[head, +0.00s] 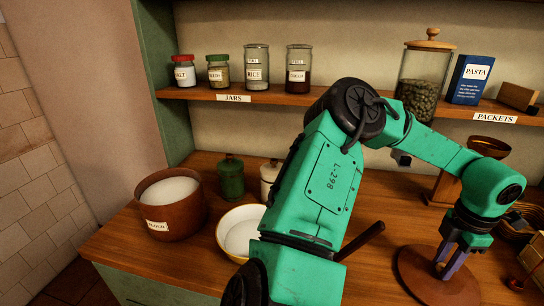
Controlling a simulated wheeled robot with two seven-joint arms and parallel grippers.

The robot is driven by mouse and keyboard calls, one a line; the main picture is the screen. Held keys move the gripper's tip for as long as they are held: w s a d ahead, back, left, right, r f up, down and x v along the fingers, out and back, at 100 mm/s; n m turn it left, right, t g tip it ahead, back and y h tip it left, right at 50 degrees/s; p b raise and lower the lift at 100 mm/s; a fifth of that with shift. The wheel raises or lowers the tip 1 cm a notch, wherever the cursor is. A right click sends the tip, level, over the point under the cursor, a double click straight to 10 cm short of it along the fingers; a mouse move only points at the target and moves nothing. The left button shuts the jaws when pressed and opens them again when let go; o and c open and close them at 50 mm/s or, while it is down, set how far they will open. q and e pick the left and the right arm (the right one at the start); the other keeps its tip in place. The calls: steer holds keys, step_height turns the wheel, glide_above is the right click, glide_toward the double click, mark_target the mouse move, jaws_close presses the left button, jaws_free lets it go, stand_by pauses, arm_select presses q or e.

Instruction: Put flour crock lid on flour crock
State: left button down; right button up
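The flour crock (177,218) is a round brown pot with a FLOUR label at the left of the counter. It is open at the top and shows white flour inside. A flat round brown disc, which looks like the flour crock lid (425,284), is at the lower right, far from the crock. My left gripper (448,266) points down at the middle of this lid, with its fingers at the knob. Whether the fingers are closed on the knob, and whether the lid rests on the counter, I cannot tell. My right gripper is not in view.
A cream bowl (238,238) stands right of the crock, with a green canister (231,181) and a cream canister (268,175) behind. A dark rod (365,238) shows beside my arm. A scale-like stand (447,186) and baskets are at right. Jars line the shelf (190,92) above.

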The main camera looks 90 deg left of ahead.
arm_select(q)
steer(key=shift+r+p, duration=1.95)
steer(key=shift+r, duration=1.55)
